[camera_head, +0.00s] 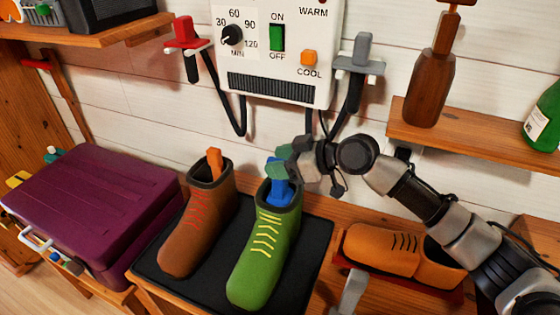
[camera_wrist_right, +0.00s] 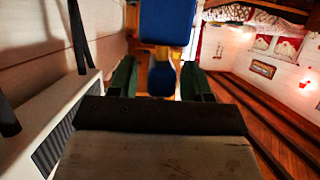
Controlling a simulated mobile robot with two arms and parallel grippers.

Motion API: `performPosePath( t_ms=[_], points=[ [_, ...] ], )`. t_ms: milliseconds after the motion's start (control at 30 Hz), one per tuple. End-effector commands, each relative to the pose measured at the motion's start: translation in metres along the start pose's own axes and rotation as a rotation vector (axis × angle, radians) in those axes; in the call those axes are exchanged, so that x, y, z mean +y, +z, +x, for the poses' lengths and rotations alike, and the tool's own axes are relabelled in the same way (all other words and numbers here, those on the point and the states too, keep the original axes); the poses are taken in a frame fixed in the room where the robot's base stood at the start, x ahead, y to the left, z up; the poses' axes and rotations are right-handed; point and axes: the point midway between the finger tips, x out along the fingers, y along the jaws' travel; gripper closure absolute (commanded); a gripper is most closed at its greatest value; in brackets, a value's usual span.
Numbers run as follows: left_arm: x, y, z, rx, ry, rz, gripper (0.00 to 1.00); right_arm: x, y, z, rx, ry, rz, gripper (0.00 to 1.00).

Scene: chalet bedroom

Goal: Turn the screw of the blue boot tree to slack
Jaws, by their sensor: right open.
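The blue boot tree (camera_head: 280,191) stands in the green boot (camera_head: 262,262) on a black mat (camera_head: 318,238). My right gripper (camera_head: 284,158) is at the top of this boot tree, with its wrist coming from the right. In the right wrist view a blue knob-like piece (camera_wrist_right: 162,80) lies between the two green fingertips of the open right gripper (camera_wrist_right: 158,88). A larger blue part (camera_wrist_right: 165,22) shows beyond it. Whether the fingers touch the knob I cannot tell. The screw's thread is not visible.
A brown boot (camera_head: 197,226) with an orange boot tree (camera_head: 214,160) stands close on the left. A white control box (camera_head: 283,52) with hanging hoses is on the wall behind. Orange-brown shoes (camera_head: 385,250) lie right; a bottle shelf (camera_head: 455,137) is above them. A purple case (camera_head: 85,205) is left.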

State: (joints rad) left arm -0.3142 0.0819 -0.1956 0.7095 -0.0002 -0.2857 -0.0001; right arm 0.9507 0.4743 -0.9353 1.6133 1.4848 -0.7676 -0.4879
Motion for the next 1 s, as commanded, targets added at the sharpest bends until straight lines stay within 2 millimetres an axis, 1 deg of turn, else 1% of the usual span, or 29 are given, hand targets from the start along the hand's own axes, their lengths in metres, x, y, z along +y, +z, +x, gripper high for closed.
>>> performPosePath(
  t_ms=[167,300,400,500,600,933,1000],
  points=[
    [0.000,-0.001,0.001,-0.002,0.000,0.000,0.51,0.001,0.001,-0.024,-0.001,0.002,0.000,0.51],
    [0.001,-0.009,0.001,0.006,0.001,-0.001,0.51,0.001,0.002,-0.048,-0.002,0.002,0.000,0.51],
    [0.001,-0.014,0.000,0.010,0.001,-0.001,0.51,0.001,0.002,-0.061,-0.001,0.002,0.001,0.51],
    [0.001,-0.017,-0.001,0.013,0.001,-0.001,0.51,0.000,0.002,-0.070,-0.002,0.001,0.001,0.51],
    [0.001,-0.017,-0.001,0.013,0.001,-0.002,0.51,0.000,0.001,-0.073,-0.002,0.000,0.001,0.51],
    [0.002,-0.012,-0.002,0.008,0.002,-0.003,0.51,0.000,0.001,-0.073,-0.001,0.000,0.001,0.51],
    [-0.002,-0.012,-0.001,0.003,-0.002,-0.001,0.51,0.000,0.001,-0.073,-0.001,0.000,0.001,0.51]
  ],
)
